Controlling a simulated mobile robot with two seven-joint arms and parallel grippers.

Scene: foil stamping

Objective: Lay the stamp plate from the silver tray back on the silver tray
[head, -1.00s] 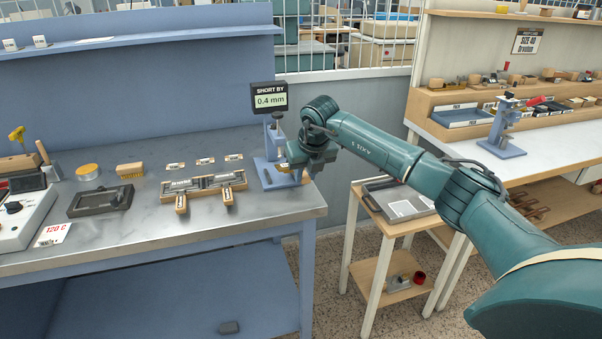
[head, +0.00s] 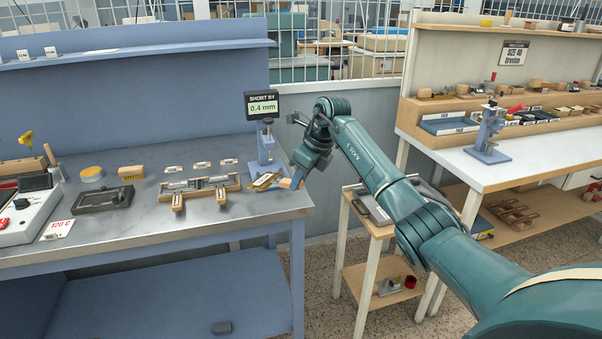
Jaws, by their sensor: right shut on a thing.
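My right gripper (head: 284,183) is shut on a small brass-coloured stamp plate (head: 265,181). It holds the plate tilted, just in front of the blue gauge stand (head: 266,148) at the right end of the metal bench. Whether the plate still touches the stand cannot be told. A grey, silver-looking tray (head: 369,207) sits on the small wooden side table to the right of the bench. My left gripper is not in view.
The gauge display (head: 262,104) reads "SHORT BY 0.4 mm". A clamp-like fixture (head: 200,187) and a dark tray (head: 102,199) lie on the bench (head: 160,228). The bench's right edge and a floor gap separate it from the side table (head: 352,256).

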